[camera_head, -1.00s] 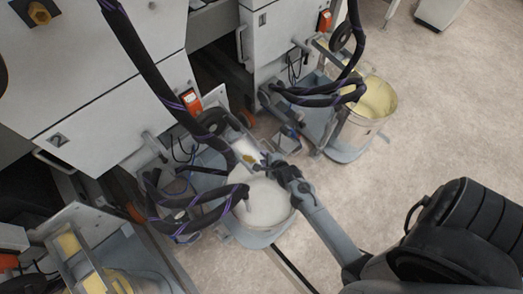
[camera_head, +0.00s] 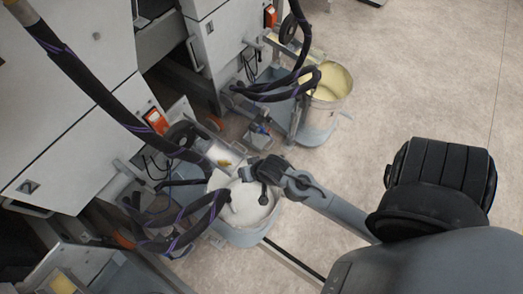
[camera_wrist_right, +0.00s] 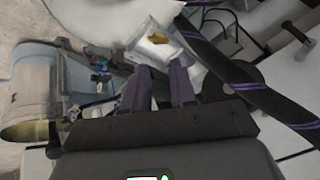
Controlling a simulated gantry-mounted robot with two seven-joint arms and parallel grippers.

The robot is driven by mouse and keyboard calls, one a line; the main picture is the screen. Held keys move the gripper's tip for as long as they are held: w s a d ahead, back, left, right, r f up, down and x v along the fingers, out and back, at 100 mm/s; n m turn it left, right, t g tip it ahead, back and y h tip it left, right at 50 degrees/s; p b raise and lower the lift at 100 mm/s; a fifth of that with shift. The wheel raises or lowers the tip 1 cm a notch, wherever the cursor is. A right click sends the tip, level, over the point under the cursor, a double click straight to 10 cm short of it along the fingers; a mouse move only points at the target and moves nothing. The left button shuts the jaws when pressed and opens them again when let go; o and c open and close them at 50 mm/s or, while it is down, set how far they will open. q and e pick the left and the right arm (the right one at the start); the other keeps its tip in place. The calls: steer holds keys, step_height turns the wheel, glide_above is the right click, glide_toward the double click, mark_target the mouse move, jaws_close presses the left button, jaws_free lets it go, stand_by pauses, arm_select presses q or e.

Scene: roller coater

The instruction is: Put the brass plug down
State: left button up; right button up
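The brass plug (camera_head: 225,163) is a small yellow-gold piece on a pale, shallow tray (camera_wrist_right: 145,50) behind the near white bucket. In the right wrist view the plug (camera_wrist_right: 157,38) lies beyond my fingertips, apart from them. My right gripper (camera_head: 243,172) is above the back rim of the near bucket, just right of the tray. In the right wrist view its two dark fingers (camera_wrist_right: 159,72) stand apart with nothing between them, so it is open and empty. My left gripper is in neither view.
The near bucket (camera_head: 225,231) holds white liquid. A second bucket (camera_head: 318,115) with yellow liquid stands further back on a blue-grey trolley. Dark hoses (camera_head: 180,230) loop close left of the tray. Machine cabinets fill the left. The floor (camera_head: 420,90) at right is clear.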

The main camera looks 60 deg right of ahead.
steer(key=s+a+r+n+g, duration=0.2)
steer(key=s+a+r+n, duration=0.3)
steer(key=s+r+n, duration=0.2)
steer(key=s+n, duration=0.2)
steer(key=shift+n+g+y, duration=0.3)
steer(key=shift+n, duration=0.1)
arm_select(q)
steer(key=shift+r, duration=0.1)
arm_select(e)
steer(key=shift+a+r, duration=0.1)
